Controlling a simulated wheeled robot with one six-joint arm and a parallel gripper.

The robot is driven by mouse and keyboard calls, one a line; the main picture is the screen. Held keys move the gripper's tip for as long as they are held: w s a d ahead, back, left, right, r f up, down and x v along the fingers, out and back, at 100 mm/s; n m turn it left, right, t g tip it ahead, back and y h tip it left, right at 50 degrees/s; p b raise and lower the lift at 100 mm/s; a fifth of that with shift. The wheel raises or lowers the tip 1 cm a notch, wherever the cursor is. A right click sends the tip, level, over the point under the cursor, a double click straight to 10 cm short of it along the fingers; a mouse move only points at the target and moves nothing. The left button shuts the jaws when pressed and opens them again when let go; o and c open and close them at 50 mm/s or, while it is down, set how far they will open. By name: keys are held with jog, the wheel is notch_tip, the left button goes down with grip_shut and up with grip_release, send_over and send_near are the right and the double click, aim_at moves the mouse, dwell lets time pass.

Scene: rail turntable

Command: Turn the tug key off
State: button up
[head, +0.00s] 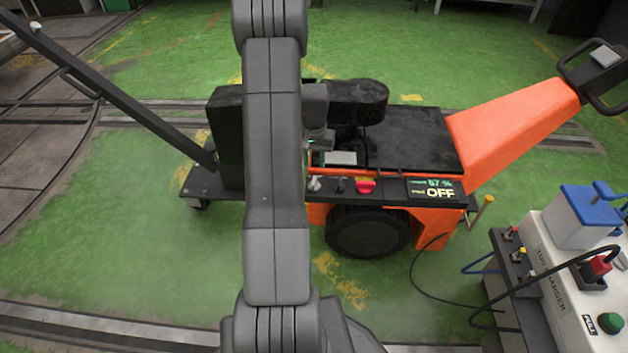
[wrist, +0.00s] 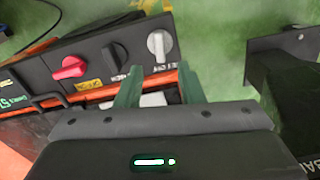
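The orange tug (head: 490,130) stands on the green floor with a black control panel (head: 400,184) on its near side. The panel carries a silver knob (head: 315,183), a black knob (head: 339,185) and a red knob (head: 366,187); its display (head: 432,189) reads 57 % and OFF. In the wrist view the silver knob (wrist: 159,46) lies just beyond my gripper (wrist: 158,84), whose two green fingers are apart with no knob between them. The black knob (wrist: 115,54) and red knob (wrist: 70,67) are to the left. The knob labels are too small to read surely. My arm hides part of the tug.
A white charger (head: 560,270) with a cable, red plug (head: 599,266) and green button (head: 610,322) stands at the right. A long black bar (head: 110,95) slants at the left. Rails cross the floor; green floor lies clear in front of the tug.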

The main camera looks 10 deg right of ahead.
aim_at(314, 180)
notch_tip(314, 180, down, 8)
jog(key=shift+f+b, duration=0.1)
jog(key=shift+b, duration=0.85)
jog(key=shift+c, duration=0.2)
grip_shut()
